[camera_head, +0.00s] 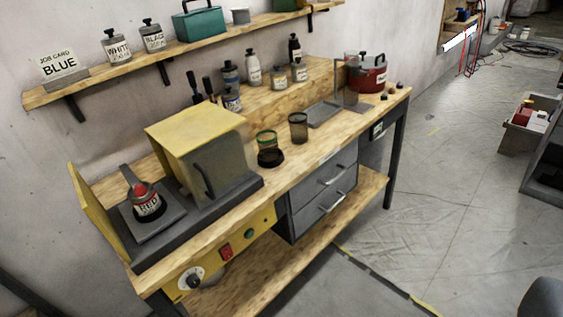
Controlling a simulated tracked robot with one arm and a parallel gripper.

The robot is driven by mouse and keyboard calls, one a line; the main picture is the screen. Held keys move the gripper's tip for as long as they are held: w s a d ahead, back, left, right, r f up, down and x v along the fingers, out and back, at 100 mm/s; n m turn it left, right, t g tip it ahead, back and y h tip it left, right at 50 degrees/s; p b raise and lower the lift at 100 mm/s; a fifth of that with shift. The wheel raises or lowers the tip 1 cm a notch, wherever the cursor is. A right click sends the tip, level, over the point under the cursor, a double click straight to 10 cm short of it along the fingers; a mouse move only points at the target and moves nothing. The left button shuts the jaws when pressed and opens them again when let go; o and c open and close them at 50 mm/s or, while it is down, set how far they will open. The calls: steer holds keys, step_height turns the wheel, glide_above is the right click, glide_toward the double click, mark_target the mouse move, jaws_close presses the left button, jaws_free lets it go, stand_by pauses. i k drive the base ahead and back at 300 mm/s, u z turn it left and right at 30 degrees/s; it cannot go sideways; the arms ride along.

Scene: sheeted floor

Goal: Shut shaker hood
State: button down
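The shaker stands at the left end of the wooden bench. Its yellow hood (190,132), a box with a dark handle (204,180) on its grey front, sits over the right part of the dark base (228,198). The hood stands open: the left part of the base is uncovered. There a can labelled RED (147,204) stands on a grey plate (148,222), under a clamp-like dark arm. A yellow end panel (95,215) rises at the far left. My gripper is not in view.
A yellow control panel (215,255) with a knob and red switch is on the bench front. Cups (298,128) and a red pot (366,75) stand to the right on the bench. A wall shelf (180,52) holds labelled bottles. The floor (450,190) at right is mostly clear.

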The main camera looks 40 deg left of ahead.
mark_target(185, 131)
steer(key=u, duration=0.1)
steer(key=i, duration=0.95)
steer(key=u, duration=0.7)
